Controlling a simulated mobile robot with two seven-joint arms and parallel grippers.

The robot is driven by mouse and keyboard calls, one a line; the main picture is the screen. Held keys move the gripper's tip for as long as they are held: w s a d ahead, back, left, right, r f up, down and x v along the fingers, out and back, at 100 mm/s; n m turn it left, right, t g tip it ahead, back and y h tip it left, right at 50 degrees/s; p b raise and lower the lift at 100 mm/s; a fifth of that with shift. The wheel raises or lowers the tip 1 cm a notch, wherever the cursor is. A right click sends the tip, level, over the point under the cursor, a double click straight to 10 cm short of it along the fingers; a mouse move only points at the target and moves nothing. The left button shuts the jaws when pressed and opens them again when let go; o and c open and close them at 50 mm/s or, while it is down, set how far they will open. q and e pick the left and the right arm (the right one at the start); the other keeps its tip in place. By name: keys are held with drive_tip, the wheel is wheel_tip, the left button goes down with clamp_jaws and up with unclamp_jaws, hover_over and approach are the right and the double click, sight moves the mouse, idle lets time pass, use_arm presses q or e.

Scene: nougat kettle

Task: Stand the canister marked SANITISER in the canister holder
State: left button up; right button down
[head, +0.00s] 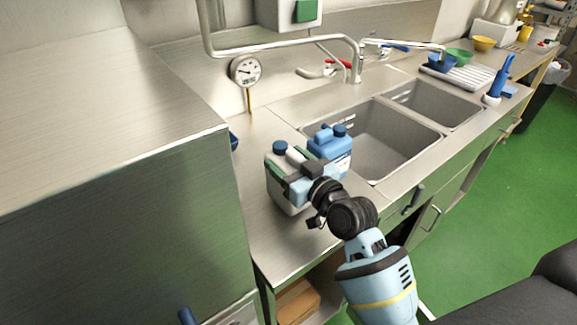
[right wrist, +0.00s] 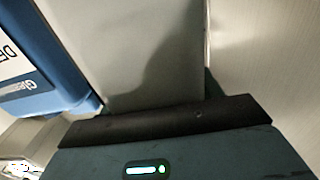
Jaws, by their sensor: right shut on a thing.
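A pale grey-white canister (head: 274,172) with a dark blue cap stands at the left end of the counter, beside the sink. My right gripper (head: 299,178) is at its upper part and shut on it. A pale surface fills the middle of the right wrist view (right wrist: 140,50), close before the gripper. A blue canister (head: 335,147) with a blue cap stands just right of it; its label, partly seen in the right wrist view (right wrist: 22,72), begins "DE". I cannot read any SANITISER marking, nor make out the canister holder for certain. My left gripper is out of view.
The double sink (head: 390,140) lies right of the canisters. A dial thermometer (head: 246,71) stands behind them. A large steel cabinet (head: 110,210) closes off the left. Bowls and a white drying rack (head: 462,76) are at the far right.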

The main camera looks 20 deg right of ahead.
wheel_tip(320, 180, up, 3)
drive_tip(key=shift+f, duration=0.1)
drive_tip(key=s+r, duration=0.1)
drive_tip(key=s, duration=1.5)
drive_tip(key=shift+d+r, duration=0.2)
drive_tip(key=shift+r, duration=0.05)
